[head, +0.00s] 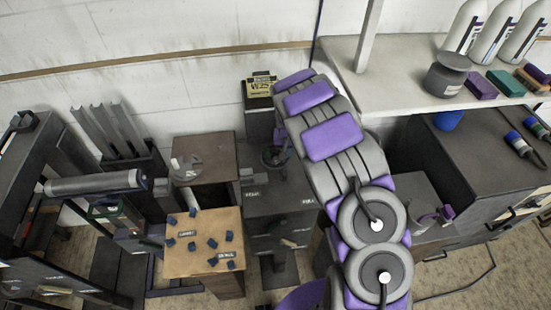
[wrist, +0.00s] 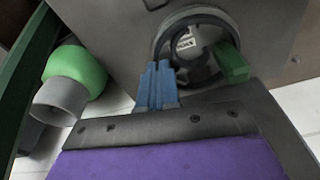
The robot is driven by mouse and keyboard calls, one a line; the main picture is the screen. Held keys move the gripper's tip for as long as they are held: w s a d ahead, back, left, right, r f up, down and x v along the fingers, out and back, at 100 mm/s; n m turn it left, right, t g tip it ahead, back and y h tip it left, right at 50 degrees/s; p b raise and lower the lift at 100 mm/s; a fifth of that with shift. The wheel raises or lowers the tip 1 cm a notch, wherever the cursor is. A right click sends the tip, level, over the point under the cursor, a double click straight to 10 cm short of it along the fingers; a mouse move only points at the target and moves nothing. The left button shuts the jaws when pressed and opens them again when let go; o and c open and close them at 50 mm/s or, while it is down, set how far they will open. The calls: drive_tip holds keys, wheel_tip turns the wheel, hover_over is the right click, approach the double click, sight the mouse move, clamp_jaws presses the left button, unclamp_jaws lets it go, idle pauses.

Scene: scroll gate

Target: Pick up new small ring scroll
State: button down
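In the wrist view, a dark round ring (wrist: 188,48) with a white printed label inside it rests against a grey surface. In the head view, my purple and grey arm reaches to a dark ring shape (head: 274,157) above the dark cabinet (head: 280,190). The gripper itself is mostly hidden there.
A brown-topped cabinet (head: 215,150) and a tan-topped one (head: 190,262) with several small blue blocks stand left. A pale shelf (head: 400,70) with bottles and a grey jar is at right, above a dark drawer unit. A green and grey cylinder (wrist: 75,75) lies left in the wrist view.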

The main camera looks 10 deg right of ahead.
drive_tip(key=shift+s+d+f, duration=0.15)
drive_tip(key=shift+s+f, duration=0.55)
drive_tip(key=shift+f, duration=0.15)
drive_tip(key=shift+g, duration=0.3)
drive_tip(key=shift+w+r, duration=0.2)
drive_tip(key=shift+r, duration=0.35)
wheel_tip(320, 180, up, 10)
drive_tip(key=w+p, duration=0.1)
drive_tip(key=p, duration=0.1)
drive_tip(key=shift+a+f, duration=0.25)
drive_tip(key=shift+c, duration=1.9)
unclamp_jaws()
drive_tip(key=shift+d, duration=0.1)
drive_tip(key=shift+r, duration=0.2)
